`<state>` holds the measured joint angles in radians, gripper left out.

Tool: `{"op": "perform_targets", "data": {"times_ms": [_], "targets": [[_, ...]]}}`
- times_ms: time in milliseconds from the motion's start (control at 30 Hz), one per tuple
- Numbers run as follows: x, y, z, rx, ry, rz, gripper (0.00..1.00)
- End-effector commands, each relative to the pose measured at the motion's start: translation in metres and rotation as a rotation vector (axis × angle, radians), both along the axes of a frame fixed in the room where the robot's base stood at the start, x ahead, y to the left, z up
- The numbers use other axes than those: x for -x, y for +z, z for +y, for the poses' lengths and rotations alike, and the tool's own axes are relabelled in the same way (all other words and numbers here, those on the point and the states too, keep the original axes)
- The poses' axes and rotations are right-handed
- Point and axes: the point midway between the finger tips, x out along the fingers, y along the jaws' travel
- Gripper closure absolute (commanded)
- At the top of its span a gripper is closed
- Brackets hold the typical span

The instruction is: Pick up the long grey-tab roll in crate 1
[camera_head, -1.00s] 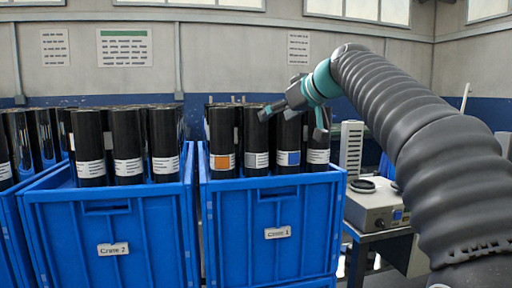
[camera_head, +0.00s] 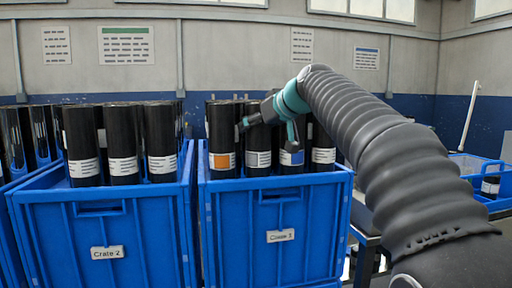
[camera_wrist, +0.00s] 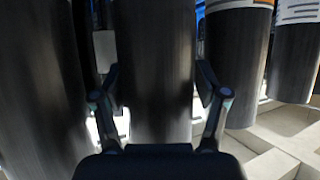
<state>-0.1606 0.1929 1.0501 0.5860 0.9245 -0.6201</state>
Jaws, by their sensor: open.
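Crate 1 (camera_head: 240,215) is a blue crate holding tall black rolls. The grey-tab roll (camera_head: 258,160) stands upright in its front row, between the orange-tab roll (camera_head: 222,160) and the blue-tab roll (camera_head: 291,160). My gripper (camera_head: 267,130) is open at the upper part of the grey-tab roll and hides some of it. In the wrist view, my gripper (camera_wrist: 157,80) has one finger on each side of a dark roll (camera_wrist: 155,50); its label is out of sight. I cannot tell whether the fingers touch it.
Other black rolls stand close around, including a white-label roll (camera_head: 323,150). Crate 2 (camera_head: 120,225), full of rolls, stands directly left. A blue tray (camera_head: 497,205) with a small black roll is at the far right.

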Motion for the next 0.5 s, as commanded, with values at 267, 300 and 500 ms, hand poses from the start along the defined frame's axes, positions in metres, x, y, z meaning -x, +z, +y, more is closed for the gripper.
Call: {"op": "perform_targets", "data": {"times_ms": [267,300,500], "targets": [[-0.0005,0.0008,-0.0033,0.000,-0.004,-0.001,0.64],[-0.0006,0.0007,-0.0032,0.000,-0.004,-0.001,0.74],[0.0003,0.0032,-0.0027,-0.001,-0.003,-0.006,1.00]]}}
